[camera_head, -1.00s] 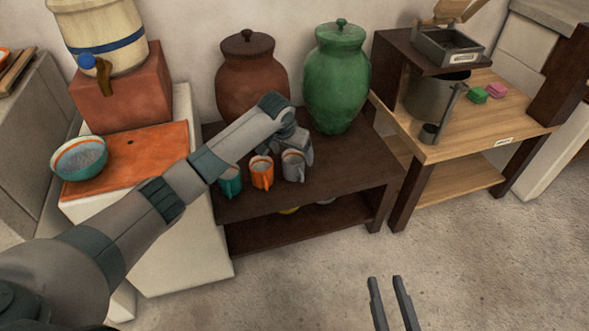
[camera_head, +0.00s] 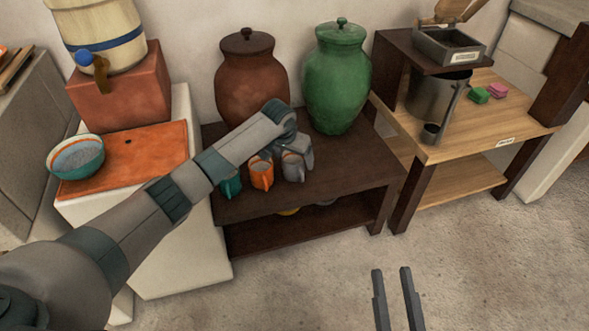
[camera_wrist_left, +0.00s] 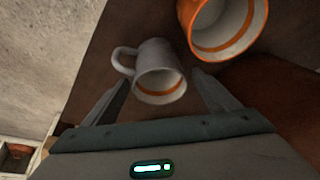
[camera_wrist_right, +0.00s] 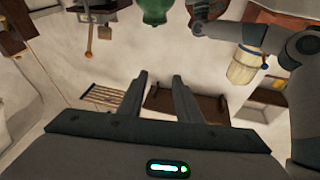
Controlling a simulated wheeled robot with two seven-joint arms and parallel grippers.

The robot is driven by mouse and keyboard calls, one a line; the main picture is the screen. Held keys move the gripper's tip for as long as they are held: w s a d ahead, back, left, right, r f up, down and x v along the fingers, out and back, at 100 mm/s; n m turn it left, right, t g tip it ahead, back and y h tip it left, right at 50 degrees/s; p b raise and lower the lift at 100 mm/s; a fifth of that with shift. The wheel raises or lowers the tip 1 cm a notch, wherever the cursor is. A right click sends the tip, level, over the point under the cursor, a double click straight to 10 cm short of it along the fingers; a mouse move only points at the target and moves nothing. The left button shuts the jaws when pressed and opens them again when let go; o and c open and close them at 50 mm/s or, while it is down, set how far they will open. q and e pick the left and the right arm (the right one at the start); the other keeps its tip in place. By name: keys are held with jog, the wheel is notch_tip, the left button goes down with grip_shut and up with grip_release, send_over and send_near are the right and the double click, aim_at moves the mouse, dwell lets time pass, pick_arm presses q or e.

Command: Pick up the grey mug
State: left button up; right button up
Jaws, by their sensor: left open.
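The grey mug (camera_head: 293,168) stands on the dark low table (camera_head: 330,190), rightmost of three mugs. In the left wrist view the grey mug (camera_wrist_left: 158,72) shows its open top with an orange band inside, its handle to the left. My left gripper (camera_head: 301,150) is just behind the mug in the head view, partly hidden by its own wrist. In the left wrist view the open fingers (camera_wrist_left: 158,84) lie either side of the mug; I cannot tell whether they touch it. My right gripper (camera_head: 391,271) is open and empty over the floor.
An orange mug (camera_head: 261,173) stands close beside the grey one, with a teal mug (camera_head: 231,184) further left. A brown jar (camera_head: 250,85) and a green jar (camera_head: 337,80) stand behind. The table's right part is clear.

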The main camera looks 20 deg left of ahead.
pick_arm(q)
jog(key=c, duration=1.2)
jog(key=shift+r, duration=0.1)
